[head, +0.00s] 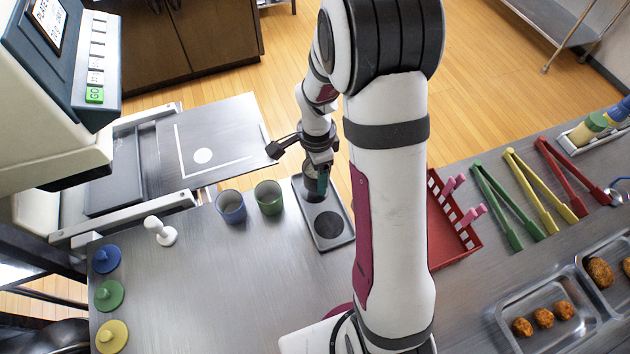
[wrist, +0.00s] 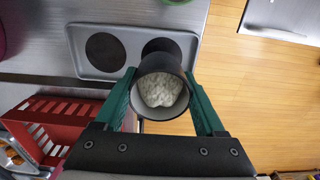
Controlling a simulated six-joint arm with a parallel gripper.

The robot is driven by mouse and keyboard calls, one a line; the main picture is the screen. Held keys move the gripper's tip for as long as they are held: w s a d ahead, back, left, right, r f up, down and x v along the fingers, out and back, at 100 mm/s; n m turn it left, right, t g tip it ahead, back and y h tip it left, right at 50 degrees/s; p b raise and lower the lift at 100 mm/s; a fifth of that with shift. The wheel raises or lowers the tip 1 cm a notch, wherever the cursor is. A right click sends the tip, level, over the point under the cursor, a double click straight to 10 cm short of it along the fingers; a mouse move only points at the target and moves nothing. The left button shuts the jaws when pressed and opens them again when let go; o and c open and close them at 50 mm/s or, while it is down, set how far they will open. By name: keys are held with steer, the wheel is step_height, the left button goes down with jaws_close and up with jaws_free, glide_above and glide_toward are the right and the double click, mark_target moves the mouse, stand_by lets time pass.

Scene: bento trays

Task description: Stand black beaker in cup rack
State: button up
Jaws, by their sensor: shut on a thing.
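The black beaker (head: 311,190) is dark outside, with pale lumpy contents showing through its mouth in the wrist view (wrist: 160,92). My gripper (head: 318,183) is shut on it, with a green finger on each side in the wrist view (wrist: 160,100). The cup rack (head: 319,207) is a grey tray with two round dark recesses, and it also shows in the wrist view (wrist: 131,36). The beaker is over the rack's far end in the head view, and the near recess is empty. The beaker's base is hidden, so I cannot tell whether it touches the rack.
A blue cup (head: 231,207) and a green cup (head: 269,198) stand just left of the rack. A red crate (head: 450,243) with pink handles is to the right, partly behind my arm. The counter in front of the cups is clear.

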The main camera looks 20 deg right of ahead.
mark_target(315, 183)
step_height(315, 183, down, 4)
steer(key=shift+w+a+f, duration=0.1)
steer(key=shift+a, duration=0.05)
steer(key=shift+f, duration=0.15)
steer(key=o, duration=1.3)
step_height(315, 183, up, 12)
steer(key=s+a+r+n, duration=0.2)
steer(key=s+r+n, duration=0.1)
steer(key=s, duration=0.4)
steer(key=s+a+r+n+y, duration=0.1)
steer(key=s+a+r+n, duration=0.1)
steer(key=s+n, duration=0.3)
steer(key=s+a+r+n, duration=0.3)
steer(key=s+a+n, duration=0.1)
steer(key=s, duration=0.6)
steer(key=shift+r+y, duration=0.35)
steer(key=shift+y, duration=0.05)
